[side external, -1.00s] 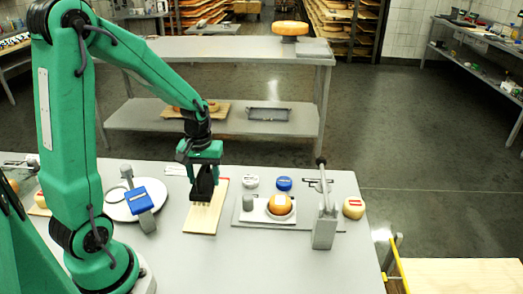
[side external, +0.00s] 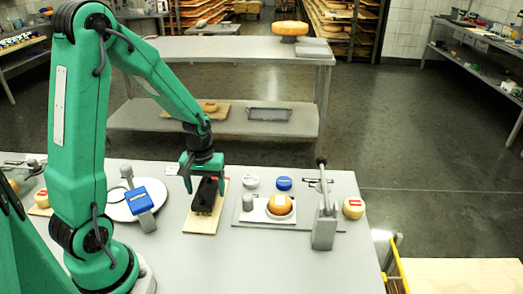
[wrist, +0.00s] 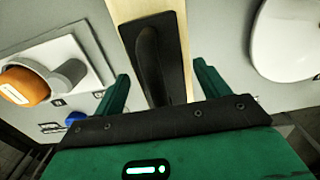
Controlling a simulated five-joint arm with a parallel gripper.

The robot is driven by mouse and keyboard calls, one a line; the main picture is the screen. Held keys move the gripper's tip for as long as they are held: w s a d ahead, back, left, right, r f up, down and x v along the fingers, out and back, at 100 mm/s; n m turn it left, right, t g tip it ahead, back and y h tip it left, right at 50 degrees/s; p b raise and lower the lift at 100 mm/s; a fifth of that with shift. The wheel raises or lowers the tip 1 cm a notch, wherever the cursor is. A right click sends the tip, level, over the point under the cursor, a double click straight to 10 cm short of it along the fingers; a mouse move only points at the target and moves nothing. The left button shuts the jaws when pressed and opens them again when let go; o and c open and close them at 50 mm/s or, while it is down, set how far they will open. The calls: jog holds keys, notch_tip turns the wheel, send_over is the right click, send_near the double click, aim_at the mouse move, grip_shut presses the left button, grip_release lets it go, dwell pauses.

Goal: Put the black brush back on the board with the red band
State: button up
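The black brush (side external: 207,196) lies on the pale wooden board (side external: 200,222), lengthwise along it. In the wrist view the brush (wrist: 155,55) shows its dark flat base and raised handle, with the board (wrist: 124,10) showing along its sides. My gripper (side external: 204,187) is above the board's far part, over the brush. Its two green fingers stand wide apart in the wrist view (wrist: 161,70), one on each side of the brush, with gaps between. The gripper is open. The red band is mostly hidden behind my gripper in the side view.
White (side external: 251,182) and blue (side external: 284,183) lids lie behind.

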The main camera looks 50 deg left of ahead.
jog(key=shift+r, duration=0.2)
notch_tip(320, 180, up, 12)
dwell(0.9)
dwell(0.5)
jog(key=s+d+r+m+t, duration=0.5)
jog(key=s+d+r+m, duration=0.3)
jog(key=d, duration=0.3)
jog(key=shift+s+d+r+m+t, duration=0.2)
jog(key=shift+s+d+m+t, duration=0.1)
jog(key=shift+s+m, duration=0.2)
